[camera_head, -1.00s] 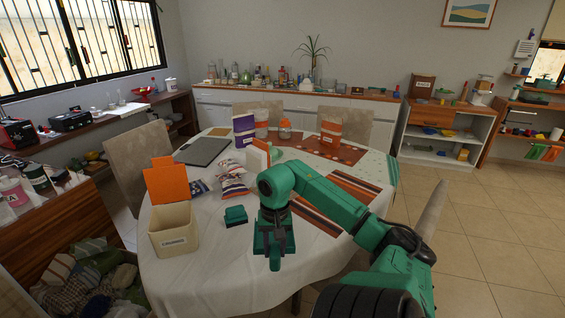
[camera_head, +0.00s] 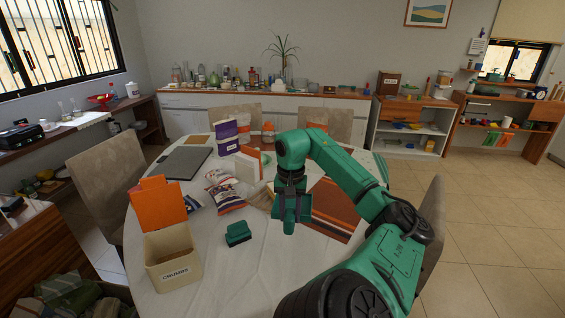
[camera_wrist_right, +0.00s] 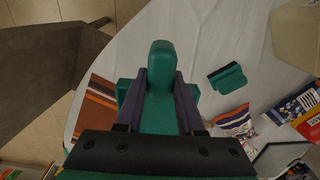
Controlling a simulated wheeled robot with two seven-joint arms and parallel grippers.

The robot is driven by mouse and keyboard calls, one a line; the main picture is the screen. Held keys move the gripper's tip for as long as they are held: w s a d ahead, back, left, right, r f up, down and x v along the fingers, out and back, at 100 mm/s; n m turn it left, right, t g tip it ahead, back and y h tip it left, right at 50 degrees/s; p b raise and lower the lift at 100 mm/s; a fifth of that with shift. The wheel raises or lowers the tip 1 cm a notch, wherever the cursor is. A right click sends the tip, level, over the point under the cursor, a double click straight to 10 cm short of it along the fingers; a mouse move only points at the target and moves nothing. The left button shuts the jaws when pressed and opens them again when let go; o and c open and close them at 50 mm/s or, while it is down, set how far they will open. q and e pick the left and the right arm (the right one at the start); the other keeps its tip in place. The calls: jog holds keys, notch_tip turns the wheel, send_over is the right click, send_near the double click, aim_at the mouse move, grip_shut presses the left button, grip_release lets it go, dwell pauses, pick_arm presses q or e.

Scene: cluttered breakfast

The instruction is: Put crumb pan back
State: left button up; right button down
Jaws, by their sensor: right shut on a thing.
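My right gripper (camera_head: 291,210) is over the white-clothed table, pointing down. In the right wrist view it is shut on the handle of a green crumb pan (camera_wrist_right: 160,85), with a dark finger on each side. In the head view pan and gripper are both green and hard to tell apart. A small green and dark brush-like piece (camera_head: 238,234) lies on the cloth to the left of the gripper; it also shows in the wrist view (camera_wrist_right: 228,78). My left gripper is out of view.
Snack bags (camera_head: 226,197) and a purple box (camera_head: 226,136) stand behind the brush. A laptop (camera_head: 180,163) lies at the back left. A striped brown mat (camera_head: 337,212) lies right of the gripper. The front cloth around the brush is clear.

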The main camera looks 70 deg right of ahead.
jog(key=f, duration=1.6)
jog(key=shift+s+f, duration=0.25)
jog(key=shift+s, duration=0.05)
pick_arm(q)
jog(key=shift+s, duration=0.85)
pick_arm(e)
jog(key=shift+f, duration=0.1)
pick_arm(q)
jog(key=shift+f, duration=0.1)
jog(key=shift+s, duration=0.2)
pick_arm(e)
jog(key=c, duration=0.5)
grip_release()
notch_tip(320, 180, up, 12)
jog(key=shift+r, duration=0.1)
jog(key=shift+w, duration=0.1)
